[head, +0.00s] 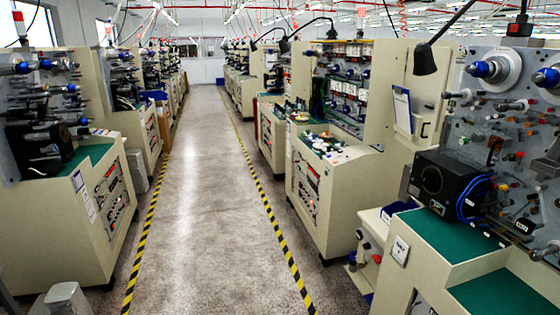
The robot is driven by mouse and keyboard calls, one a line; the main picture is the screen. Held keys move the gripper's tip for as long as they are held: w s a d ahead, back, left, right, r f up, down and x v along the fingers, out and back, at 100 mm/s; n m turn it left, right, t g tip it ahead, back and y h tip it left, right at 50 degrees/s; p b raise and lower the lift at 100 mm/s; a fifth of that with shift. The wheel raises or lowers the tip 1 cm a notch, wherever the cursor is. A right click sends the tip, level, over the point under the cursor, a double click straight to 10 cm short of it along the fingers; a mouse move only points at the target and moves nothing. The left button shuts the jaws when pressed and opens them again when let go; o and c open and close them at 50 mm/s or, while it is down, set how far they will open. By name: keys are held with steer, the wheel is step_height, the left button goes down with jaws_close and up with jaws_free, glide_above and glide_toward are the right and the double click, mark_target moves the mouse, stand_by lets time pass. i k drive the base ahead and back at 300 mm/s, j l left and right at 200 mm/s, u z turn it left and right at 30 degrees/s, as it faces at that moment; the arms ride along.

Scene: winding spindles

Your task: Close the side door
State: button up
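A beige upright panel with a small dark handle (424,130) stands at the right, on the side of a winding machine. It looks like the side door (428,92). A document holder with papers (402,110) hangs beside its left edge. I cannot tell from this view how far the door stands open. A black lamp head and the machine in front cover parts of this area. My gripper is not in view.
A grey floor aisle (190,200) runs straight ahead, clear, between yellow-black floor stripes. Beige winding machines line both sides. A near machine with a green top (430,240) and black box (440,182) stands in front of the panel. A grey object (66,298) is at lower left.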

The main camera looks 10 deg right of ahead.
mark_target(428, 90)
steer(key=i+z, duration=0.45)
steer(key=i+j+z, duration=0.15)
steer(key=i+z, duration=0.3)
steer(key=i+j+z, duration=0.65)
steer(key=i+j, duration=0.15)
steer(key=i+j+z, duration=0.3)
steer(key=i+j, duration=0.2)
steer(key=i+j+z, duration=0.25)
steer(key=j, duration=0.4)
steer(key=i, duration=0.1)
